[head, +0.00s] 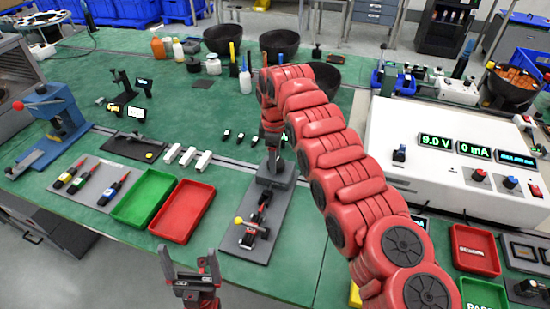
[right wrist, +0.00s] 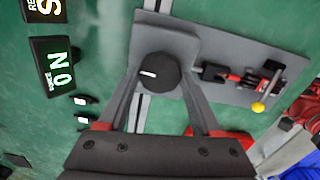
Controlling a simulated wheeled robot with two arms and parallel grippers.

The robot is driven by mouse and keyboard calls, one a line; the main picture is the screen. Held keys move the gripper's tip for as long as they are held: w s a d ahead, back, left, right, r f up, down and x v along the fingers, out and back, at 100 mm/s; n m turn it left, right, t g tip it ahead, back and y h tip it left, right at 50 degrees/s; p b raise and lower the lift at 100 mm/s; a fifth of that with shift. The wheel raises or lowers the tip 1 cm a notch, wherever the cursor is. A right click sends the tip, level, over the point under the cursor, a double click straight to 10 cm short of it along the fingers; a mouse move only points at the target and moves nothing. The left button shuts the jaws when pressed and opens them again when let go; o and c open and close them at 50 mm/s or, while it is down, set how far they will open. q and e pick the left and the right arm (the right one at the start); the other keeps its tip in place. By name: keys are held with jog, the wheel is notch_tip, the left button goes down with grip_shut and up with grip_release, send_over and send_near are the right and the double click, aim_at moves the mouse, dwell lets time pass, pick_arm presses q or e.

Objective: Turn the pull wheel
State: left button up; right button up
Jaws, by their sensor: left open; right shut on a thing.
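The pull wheel (right wrist: 157,73), a dark round knob with a short white mark on its face, sits on a grey block (right wrist: 190,45) of the grey fixture plate (right wrist: 235,92). In the right wrist view my right gripper (right wrist: 160,88) has one finger on each side of the wheel and is shut on it. In the head view my right gripper (head: 273,150) reaches down to the block (head: 276,174) at the plate's far end; the wheel is hidden there. My left gripper (head: 189,262) is open and empty, low in front of the bench.
A lever with a yellow ball (head: 239,220) stands on the same plate. A red tray (head: 182,211) and a green tray (head: 145,198) lie left of it. A white power supply (head: 400,130) stands right. My right arm covers the bench middle.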

jog(key=shift+n, duration=0.4)
jog(key=o, duration=1.4)
jog(key=shift+c, duration=0.2)
jog(key=shift+r, duration=0.1)
jog(key=shift+a+r, duration=0.1)
jog(key=shift+r, duration=0.3)
notch_tip(320, 180, up, 5)
jog(key=shift+a+r+p, duration=0.1)
jog(key=shift+r+p, duration=0.1)
jog(key=shift+p, duration=0.55)
notch_tip(320, 180, up, 11)
jog(key=p, duration=1.1)
jog(key=shift+d, duration=0.2)
